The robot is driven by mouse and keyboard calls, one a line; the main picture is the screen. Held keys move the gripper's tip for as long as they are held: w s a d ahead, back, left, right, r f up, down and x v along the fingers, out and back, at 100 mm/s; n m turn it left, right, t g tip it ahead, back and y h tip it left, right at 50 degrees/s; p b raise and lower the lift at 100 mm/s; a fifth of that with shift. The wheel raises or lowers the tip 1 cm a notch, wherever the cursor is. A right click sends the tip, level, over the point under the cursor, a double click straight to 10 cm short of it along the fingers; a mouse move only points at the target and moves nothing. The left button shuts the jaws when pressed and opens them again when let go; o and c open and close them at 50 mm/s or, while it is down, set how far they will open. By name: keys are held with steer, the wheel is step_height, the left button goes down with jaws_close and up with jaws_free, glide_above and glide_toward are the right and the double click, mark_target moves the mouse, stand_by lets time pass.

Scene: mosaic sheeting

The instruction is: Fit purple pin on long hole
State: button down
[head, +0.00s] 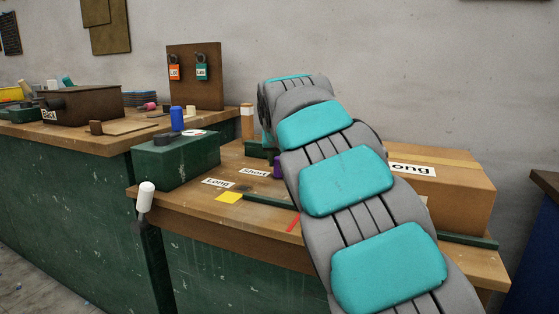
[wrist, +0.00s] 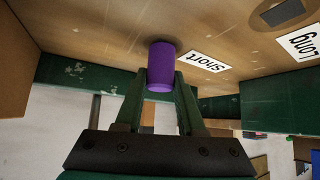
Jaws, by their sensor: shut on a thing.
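The purple pin (wrist: 161,68) is an upright-looking cylinder between the dark green fingers of my gripper (wrist: 161,80) in the wrist view. The gripper is shut on it. The pin's far end meets or nearly meets the wooden tabletop beside the "Short" label (wrist: 202,61); I cannot tell if it touches. In the head view a sliver of the pin (head: 278,166) shows, and my arm hides most of the gripper. The "Long" label (head: 218,183) lies left of it.
A cardboard box (head: 445,185) stands right of my arm. A green box (head: 176,160) with a blue cylinder (head: 177,118) stands at the table's left. A white-topped post (head: 146,188) stands at the left corner.

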steer(key=shift+f, duration=0.15)
steer(key=c, duration=0.5)
jaws_free()
